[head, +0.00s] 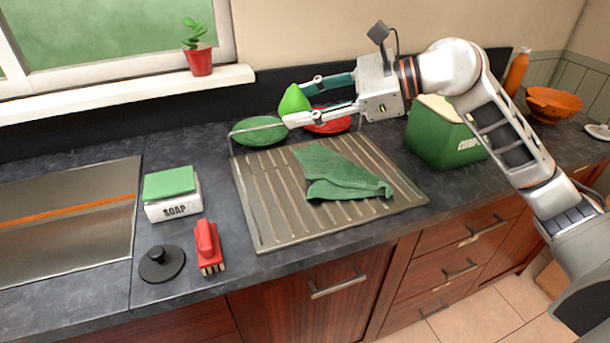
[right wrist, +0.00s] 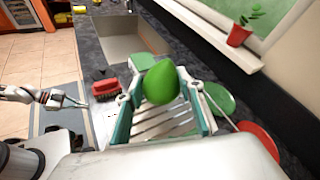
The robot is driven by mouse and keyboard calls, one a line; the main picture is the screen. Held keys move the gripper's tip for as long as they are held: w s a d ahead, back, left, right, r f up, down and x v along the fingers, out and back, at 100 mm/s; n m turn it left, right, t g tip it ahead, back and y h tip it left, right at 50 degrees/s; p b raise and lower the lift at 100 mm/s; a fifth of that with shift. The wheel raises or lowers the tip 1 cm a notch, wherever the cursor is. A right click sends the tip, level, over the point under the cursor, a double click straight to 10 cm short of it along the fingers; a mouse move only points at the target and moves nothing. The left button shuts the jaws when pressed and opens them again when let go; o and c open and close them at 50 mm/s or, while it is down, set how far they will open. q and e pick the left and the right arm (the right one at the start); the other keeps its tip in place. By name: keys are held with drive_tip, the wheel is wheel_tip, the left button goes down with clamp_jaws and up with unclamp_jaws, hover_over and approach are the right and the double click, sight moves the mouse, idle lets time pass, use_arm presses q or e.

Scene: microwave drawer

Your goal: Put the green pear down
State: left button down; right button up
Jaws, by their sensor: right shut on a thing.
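The green pear (head: 294,101) is held up between the fingertips of my right gripper (head: 300,104), above the back edge of the drying rack (head: 262,220). In the right wrist view the pear (right wrist: 161,82) sits between the two fingers of the right gripper (right wrist: 158,98), with rack slats below. A green plate (head: 259,131) and a red plate (head: 328,120) are behind the rack. A green cloth (head: 340,175) lies crumpled on the rack. In the right wrist view a robot gripper (right wrist: 75,102) shows at the left, apart from the pear; its jaw state is unclear.
A white soap box with a green sponge (head: 172,208), a black sink plug (head: 162,264) and a red brush (head: 208,247) stand left of the rack. A green compost bin (head: 445,140) stands right. The rack's left part is bare.

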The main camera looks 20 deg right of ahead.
drive_tip(key=shift+w+a+f, duration=0.1)
drive_tip(key=shift+w+a, duration=0.15)
drive_tip(key=shift+a, duration=0.2)
hover_over(299, 202)
wheel_tip(299, 202, down, 15)
drive_tip(key=shift+r, duration=0.1)
use_arm(q)
drive_tip(key=shift+w+a, duration=0.15)
drive_tip(key=shift+a, duration=0.15)
use_arm(e)
drive_tip(key=shift+f, duration=2.5)
use_arm(q)
drive_tip(key=shift+f, duration=0.15)
use_arm(e)
drive_tip(key=shift+f, duration=0.1)
drive_tip(key=shift+f, duration=0.1)
drive_tip(key=o, duration=1.2)
use_arm(q)
drive_tip(key=shift+f, duration=0.1)
